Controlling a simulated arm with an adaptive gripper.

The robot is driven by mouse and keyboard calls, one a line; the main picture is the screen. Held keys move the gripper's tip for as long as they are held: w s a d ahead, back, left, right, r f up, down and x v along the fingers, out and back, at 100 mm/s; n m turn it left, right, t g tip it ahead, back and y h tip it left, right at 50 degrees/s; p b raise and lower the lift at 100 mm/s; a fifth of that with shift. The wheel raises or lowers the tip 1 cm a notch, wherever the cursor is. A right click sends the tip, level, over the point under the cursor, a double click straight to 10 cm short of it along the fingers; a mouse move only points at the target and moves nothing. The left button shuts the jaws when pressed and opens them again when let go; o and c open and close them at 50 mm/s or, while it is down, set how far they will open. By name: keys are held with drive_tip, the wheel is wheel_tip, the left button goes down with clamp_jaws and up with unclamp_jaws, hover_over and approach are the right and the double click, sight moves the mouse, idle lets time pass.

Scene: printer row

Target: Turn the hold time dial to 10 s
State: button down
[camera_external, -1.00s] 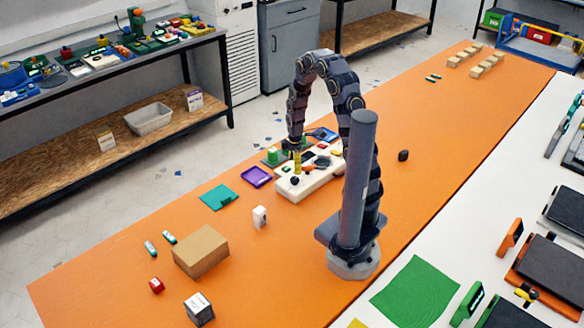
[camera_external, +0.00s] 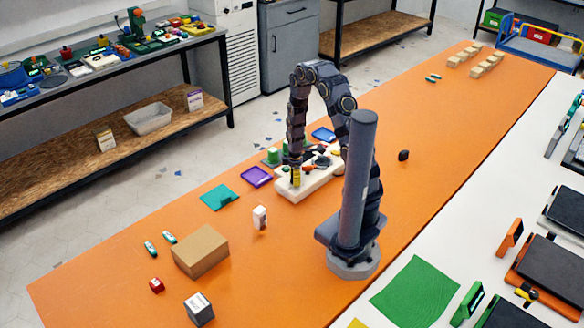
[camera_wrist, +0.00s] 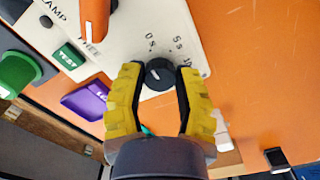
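The hold time dial (camera_wrist: 159,75) is a round black knob with a pale mark, on the near end of a cream control panel (camera_wrist: 125,30). Printed marks "0 s", "5 s" and a partly covered "10" curve beside it. I cannot tell clearly which mark the dial points at. My gripper (camera_wrist: 158,72) has yellow-padded fingers, one on each side of the dial, with small gaps showing; it is open around it. In the external view my gripper (camera_external: 295,182) is over the left end of the panel (camera_external: 322,183), and the dial is hidden there.
An orange lever (camera_wrist: 95,20) and a green TEST button (camera_wrist: 69,57) share the panel. A cardboard box (camera_external: 201,251) stands farther left on the orange table.

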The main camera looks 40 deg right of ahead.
drive_tip(key=shift+m, duration=0.3)
drive_tip(key=m, duration=1.1)
drive_tip(key=shift+m, duration=0.4)
drive_tip(key=m, duration=1.1)
drive_tip(key=shift+a, duration=0.15)
drive_tip(key=shift+m, duration=0.3)
drive_tip(key=c, duration=0.7)
unclamp_jaws()
drive_tip(key=shift+o, duration=0.2)
